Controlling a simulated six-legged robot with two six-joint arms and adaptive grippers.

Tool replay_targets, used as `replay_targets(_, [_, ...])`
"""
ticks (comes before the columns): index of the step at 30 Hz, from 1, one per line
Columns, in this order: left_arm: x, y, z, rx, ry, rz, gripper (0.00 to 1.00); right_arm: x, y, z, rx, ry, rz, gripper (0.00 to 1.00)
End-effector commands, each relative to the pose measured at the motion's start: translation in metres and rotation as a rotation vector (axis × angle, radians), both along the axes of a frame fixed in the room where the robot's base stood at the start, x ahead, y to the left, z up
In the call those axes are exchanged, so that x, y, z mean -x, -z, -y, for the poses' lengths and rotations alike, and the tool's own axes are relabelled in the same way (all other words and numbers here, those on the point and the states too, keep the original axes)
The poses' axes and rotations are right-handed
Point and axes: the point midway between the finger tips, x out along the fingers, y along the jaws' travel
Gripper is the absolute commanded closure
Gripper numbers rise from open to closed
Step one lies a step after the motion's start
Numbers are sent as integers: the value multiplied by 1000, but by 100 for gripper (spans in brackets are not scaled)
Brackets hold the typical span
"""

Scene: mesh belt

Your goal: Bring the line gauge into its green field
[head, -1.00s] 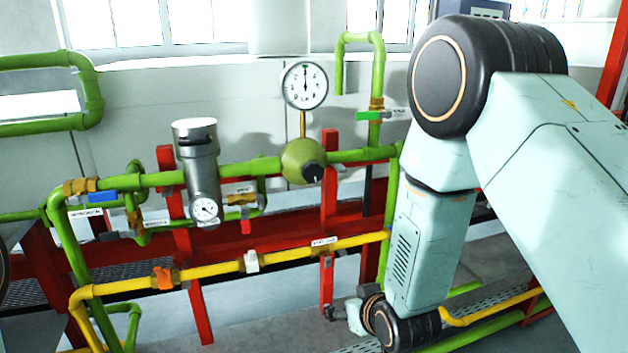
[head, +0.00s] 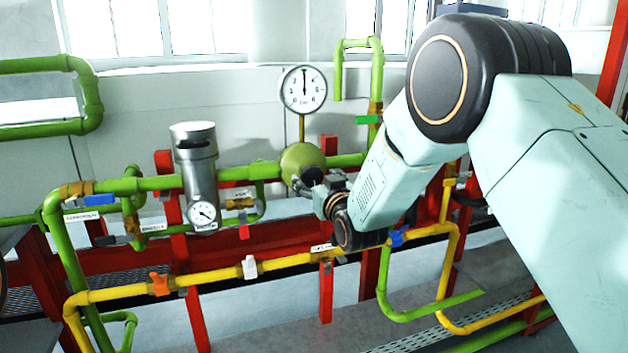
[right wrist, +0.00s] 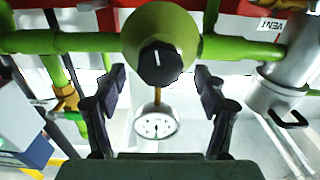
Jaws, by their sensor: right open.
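The line gauge (head: 303,90) is the large white dial on a brass stem above the green round regulator body (head: 303,160). Its needle points about straight up; I cannot make out a green field clearly. It shows upside down in the right wrist view (right wrist: 156,124). The regulator's black knob (right wrist: 160,63) has a white mark and appears between the fingertips of my right gripper (right wrist: 160,78). The fingers are open with a gap on either side of the knob. In the head view my right gripper (head: 322,182) is in front of the regulator. My left gripper is not in view.
A silver cylinder (head: 196,165) with a small dial (head: 203,214) stands left of the regulator. The yellow pipe (head: 205,276) with orange, white and blue handles runs below. Red posts (head: 327,290) carry the pipes. A green handle (head: 368,120) is at upper right.

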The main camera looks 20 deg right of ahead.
Motion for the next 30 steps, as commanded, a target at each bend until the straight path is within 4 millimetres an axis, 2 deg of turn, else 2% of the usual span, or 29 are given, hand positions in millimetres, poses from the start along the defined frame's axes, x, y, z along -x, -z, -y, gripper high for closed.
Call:
replay_targets(6, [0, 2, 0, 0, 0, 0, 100, -13, 0, -1, 0, 0, 0, 28])
replay_targets(16, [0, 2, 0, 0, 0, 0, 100, -15, 0, -1, 0, 0, -1, 29])
replay_targets(30, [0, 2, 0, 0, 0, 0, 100, -15, 0, -1, 0, 0, -1, 68])
